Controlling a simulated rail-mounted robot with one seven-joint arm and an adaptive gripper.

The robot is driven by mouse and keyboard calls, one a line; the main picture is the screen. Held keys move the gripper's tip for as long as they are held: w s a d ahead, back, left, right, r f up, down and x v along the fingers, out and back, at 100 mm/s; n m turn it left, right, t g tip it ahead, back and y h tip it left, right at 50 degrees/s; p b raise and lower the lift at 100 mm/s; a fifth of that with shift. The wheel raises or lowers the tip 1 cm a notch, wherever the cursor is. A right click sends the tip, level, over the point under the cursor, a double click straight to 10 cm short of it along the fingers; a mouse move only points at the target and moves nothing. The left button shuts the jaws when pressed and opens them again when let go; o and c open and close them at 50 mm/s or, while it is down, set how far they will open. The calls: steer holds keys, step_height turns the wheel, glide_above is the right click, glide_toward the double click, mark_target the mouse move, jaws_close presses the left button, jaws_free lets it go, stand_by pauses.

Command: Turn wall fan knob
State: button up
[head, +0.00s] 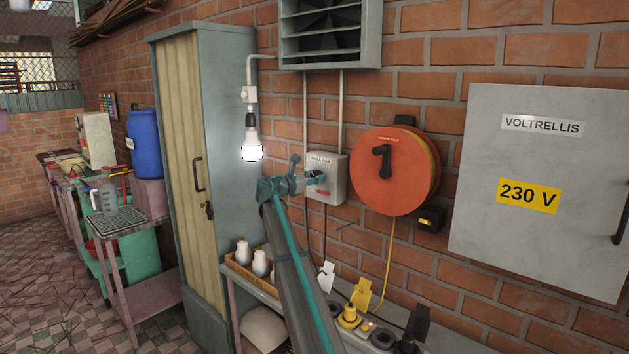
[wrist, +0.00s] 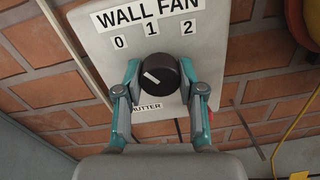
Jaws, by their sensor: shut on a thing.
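The wall fan switch box (head: 333,195) is a light grey box on the brick wall in the head view. In the wrist view its plate (wrist: 215,22) reads WALL FAN, with 0, 1 and 2 above a dark round knob (wrist: 160,74). The knob's white mark points to the upper left, roughly toward the 0. My gripper (wrist: 160,68) has one teal finger on each side of the knob and is shut on it. In the head view my gripper (head: 316,178) reaches the box from the left and hides the knob.
The fan housing (head: 372,52) is above the box. An orange reel (head: 388,185) and a grey 230 V cabinet (head: 500,240) are to the right. A lit bulb (head: 251,150) and a tall locker (head: 232,110) are to the left. A shelf with plugs (head: 349,316) is below.

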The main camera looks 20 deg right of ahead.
steer(key=m+b, duration=0.2)
steer(key=m, duration=0.2)
steer(key=shift+f+b, duration=0.15)
steer(key=shift+b, duration=0.25)
steer(key=shift+m+b, duration=0.9)
steer(key=shift+m, duration=0.5)
steer(key=o, duration=1.1)
steer(key=shift+r, duration=0.2)
steer(key=shift+o, duration=0.2)
steer(key=shift+a, duration=0.1)
steer(key=v, duration=1.2)
